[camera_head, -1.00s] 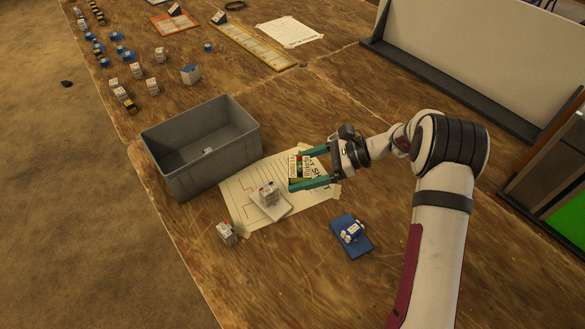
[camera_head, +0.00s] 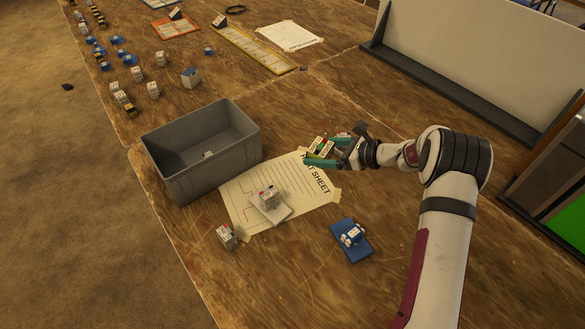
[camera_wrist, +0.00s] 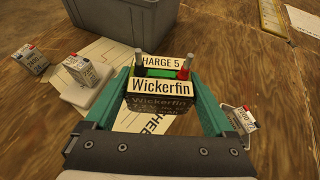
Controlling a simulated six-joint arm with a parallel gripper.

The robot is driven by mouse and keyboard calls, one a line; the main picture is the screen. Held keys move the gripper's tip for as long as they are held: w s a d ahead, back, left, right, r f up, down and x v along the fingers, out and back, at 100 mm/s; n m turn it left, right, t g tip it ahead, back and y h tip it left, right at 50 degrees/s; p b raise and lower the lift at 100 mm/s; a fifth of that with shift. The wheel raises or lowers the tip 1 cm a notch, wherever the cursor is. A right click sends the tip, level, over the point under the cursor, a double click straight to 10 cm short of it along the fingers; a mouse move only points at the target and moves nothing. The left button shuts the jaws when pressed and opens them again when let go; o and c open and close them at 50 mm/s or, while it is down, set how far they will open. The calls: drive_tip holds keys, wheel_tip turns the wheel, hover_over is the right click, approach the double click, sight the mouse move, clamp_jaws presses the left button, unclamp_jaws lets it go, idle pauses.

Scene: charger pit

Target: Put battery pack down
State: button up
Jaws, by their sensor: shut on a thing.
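My gripper (camera_head: 323,153) is shut on a battery pack (camera_head: 320,147) with a green top, cream labels and a red and a dark terminal. In the wrist view the pack (camera_wrist: 160,85) sits between the teal fingers, and its labels read "HARGE 5" and "Wickerfin". In the head view the pack is at the far right edge of the paper sheet (camera_head: 310,205), right of the grey bin. I cannot tell how high it is above the table.
A grey bin (camera_head: 168,136) stands left of the sheet with a small white item inside. A white pack stands on a pale plate (camera_head: 278,214) on the sheet. Another white pack (camera_head: 227,236) is nearer. A blue plate (camera_head: 356,252) carries a blue-and-white pack. Bare wood lies behind the gripper.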

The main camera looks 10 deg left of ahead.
hover_over(292, 172)
wheel_tip(292, 172, down, 5)
drive_tip(key=shift+d+r, duration=0.15)
wheel_tip(292, 172, down, 4)
